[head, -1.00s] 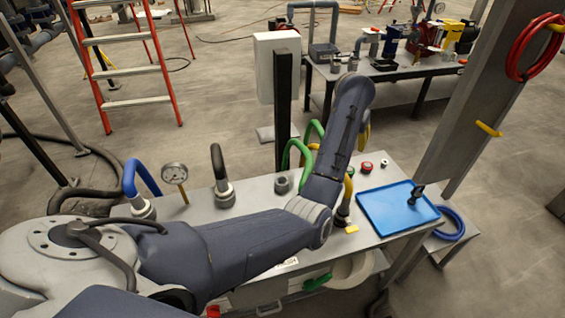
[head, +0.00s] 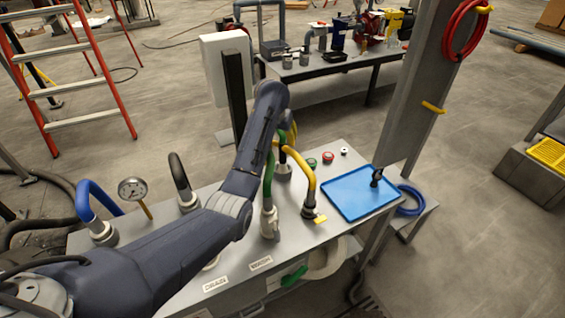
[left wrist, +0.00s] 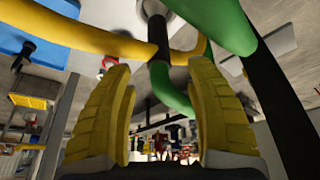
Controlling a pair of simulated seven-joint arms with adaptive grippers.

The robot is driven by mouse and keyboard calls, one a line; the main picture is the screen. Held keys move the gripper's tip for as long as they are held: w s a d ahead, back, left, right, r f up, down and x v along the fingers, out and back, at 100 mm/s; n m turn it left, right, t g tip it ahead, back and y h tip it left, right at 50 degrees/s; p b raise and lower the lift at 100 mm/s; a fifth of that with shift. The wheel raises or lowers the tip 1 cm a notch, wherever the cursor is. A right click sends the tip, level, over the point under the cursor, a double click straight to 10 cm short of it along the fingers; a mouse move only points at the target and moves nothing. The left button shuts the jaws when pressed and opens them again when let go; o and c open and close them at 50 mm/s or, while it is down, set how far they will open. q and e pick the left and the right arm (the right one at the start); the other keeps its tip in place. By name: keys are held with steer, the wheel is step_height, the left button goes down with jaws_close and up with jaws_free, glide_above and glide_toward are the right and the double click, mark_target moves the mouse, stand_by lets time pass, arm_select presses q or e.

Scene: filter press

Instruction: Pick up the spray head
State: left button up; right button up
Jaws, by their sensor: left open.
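The spray head (head: 376,177) is a small black piece standing on the right part of the blue tray (head: 340,196), at the right end of the bench. It also shows in the left wrist view (left wrist: 22,54), at the upper left against the tray. My right gripper is not in view.
A yellow hose (head: 305,172) and a green hose (head: 268,185) arch up between my left arm and the tray. In the left wrist view the yellow hose (left wrist: 75,35) and green hose (left wrist: 225,25) cross close to the fingertips. A grey post (head: 415,90) rises behind the tray.

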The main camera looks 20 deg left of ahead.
mark_target(284, 147)
arm_select(q)
steer(key=shift+x, duration=3.75)
steer(key=shift+d, duration=0.1)
jaws_close()
